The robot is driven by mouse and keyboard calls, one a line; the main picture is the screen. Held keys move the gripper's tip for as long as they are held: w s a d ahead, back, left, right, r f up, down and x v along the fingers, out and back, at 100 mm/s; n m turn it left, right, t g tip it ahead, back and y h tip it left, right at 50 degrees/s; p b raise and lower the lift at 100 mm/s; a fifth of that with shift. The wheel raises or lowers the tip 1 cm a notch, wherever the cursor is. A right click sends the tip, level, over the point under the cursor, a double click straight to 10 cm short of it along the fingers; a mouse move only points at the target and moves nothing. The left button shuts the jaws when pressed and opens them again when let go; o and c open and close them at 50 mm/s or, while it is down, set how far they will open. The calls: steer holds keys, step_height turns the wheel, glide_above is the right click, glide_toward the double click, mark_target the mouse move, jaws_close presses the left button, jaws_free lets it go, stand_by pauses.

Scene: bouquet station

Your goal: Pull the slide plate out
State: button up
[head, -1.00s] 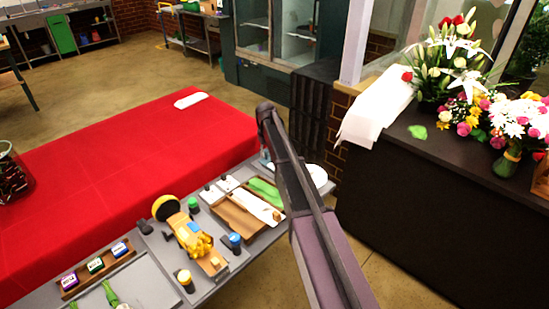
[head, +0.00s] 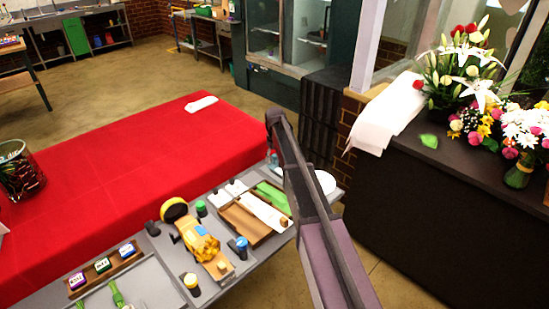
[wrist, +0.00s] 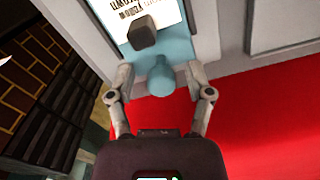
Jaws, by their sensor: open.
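In the wrist view, a teal plate-like part (wrist: 180,50) carries a white printed label (wrist: 152,14). I take it to be the slide plate, but cannot be sure. A dark block-shaped knob (wrist: 143,33) and a rounded teal knob (wrist: 161,77) stand out in front of it. My gripper (wrist: 160,80) is open, with one finger on each side of the rounded teal knob. Whether the fingers touch it cannot be told. In the head view my arm hides the gripper, and I cannot clearly make out the plate.
A red-covered table (head: 120,150) lies left. A grey bench (head: 150,285) in front holds a yellow-and-black tool (head: 195,235), wooden trays (head: 245,222) and small jars. A dark counter (head: 420,220) with flower arrangements (head: 465,70) stands right. Open floor (head: 150,70) lies behind.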

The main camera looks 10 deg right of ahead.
steer(key=s+d, duration=0.1)
steer(key=s, duration=0.1)
steer(key=s+d, duration=0.3)
steer(key=s, duration=0.1)
steer(key=shift+s+d, duration=0.15)
steer(key=shift+d, duration=0.1)
steer(key=shift+r+p, duration=0.6)
steer(key=shift+r, duration=0.05)
step_height(320, 180, up, 13)
steer(key=p, duration=1.3)
steer(key=s+f+m+b, duration=0.1)
steer(key=s, duration=0.6)
steer(key=s+f+m+b, duration=0.1)
steer(key=s+f+b, duration=0.1)
steer(key=s, duration=0.5)
steer(key=s+f+b, duration=0.2)
steer(key=s, duration=0.6)
steer(key=shift+a+f+m, duration=0.1)
steer(key=shift+f+m, duration=0.05)
steer(key=shift+m, duration=0.25)
steer(key=shift+s, duration=0.2)
steer(key=s, duration=0.6)
steer(key=shift+s+m, duration=0.15)
steer(key=shift+m, duration=0.25)
stand_by(0.8)
